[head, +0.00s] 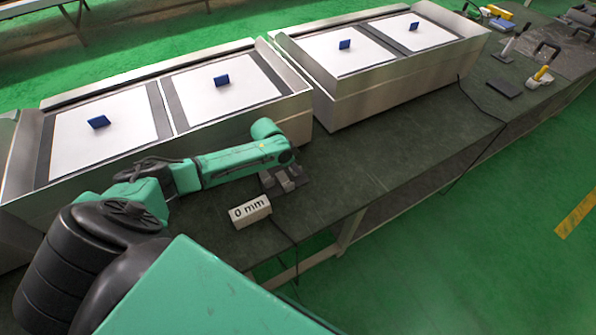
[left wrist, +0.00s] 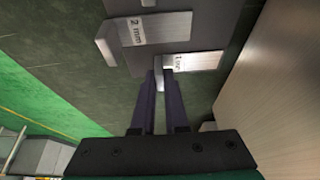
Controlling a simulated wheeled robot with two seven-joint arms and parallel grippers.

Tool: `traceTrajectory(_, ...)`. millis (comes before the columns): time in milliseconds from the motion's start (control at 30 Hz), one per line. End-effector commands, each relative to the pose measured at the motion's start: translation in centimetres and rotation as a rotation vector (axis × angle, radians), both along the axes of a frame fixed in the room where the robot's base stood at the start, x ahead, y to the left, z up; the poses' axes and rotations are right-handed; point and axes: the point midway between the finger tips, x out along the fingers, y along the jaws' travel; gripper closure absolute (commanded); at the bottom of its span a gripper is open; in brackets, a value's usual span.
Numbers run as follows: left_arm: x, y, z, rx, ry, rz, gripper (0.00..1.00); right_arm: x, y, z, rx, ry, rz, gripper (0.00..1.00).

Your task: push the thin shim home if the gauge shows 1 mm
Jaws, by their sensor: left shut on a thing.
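The gauge (head: 250,211) is a pale box on the bench that reads "0 mm". My right gripper is out of view.
Two metal-sided units (head: 300,103) with white panels and blue tabs stand along the bench behind the plate. A dark cable runs from the gauge over the bench edge. Tools (head: 540,78) lie at the far right. The bench (head: 375,150) right of the plate is clear.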

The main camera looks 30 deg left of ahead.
Motion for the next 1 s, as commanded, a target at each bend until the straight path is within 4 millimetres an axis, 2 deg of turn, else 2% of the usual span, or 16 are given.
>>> traceTrajectory(67,0.0,0.0,0.0,0.0,0.0,0.0,1.0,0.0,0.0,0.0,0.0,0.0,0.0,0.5)
traceTrajectory(100,0.0,0.0,0.0,0.0,0.0,0.0,0.77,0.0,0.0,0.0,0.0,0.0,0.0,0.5)
traceTrajectory(167,0.0,0.0,0.0,0.0,0.0,0.0,0.57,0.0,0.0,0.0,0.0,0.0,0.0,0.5)
traceTrajectory(467,0.0,0.0,0.1,-0.001,-0.001,0.0,0.57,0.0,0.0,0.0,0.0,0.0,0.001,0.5)
traceTrajectory(567,-0.2,0.2,0.7,0.0,-0.001,0.0,0.57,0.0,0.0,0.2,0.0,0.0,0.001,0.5)
traceTrajectory(767,-1.5,1.0,4.3,0.003,-0.002,-0.001,0.57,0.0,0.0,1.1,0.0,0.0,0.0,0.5)
traceTrajectory(1000,-3.7,2.3,10.6,0.006,-0.001,-0.002,0.57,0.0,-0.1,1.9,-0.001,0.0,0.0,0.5)
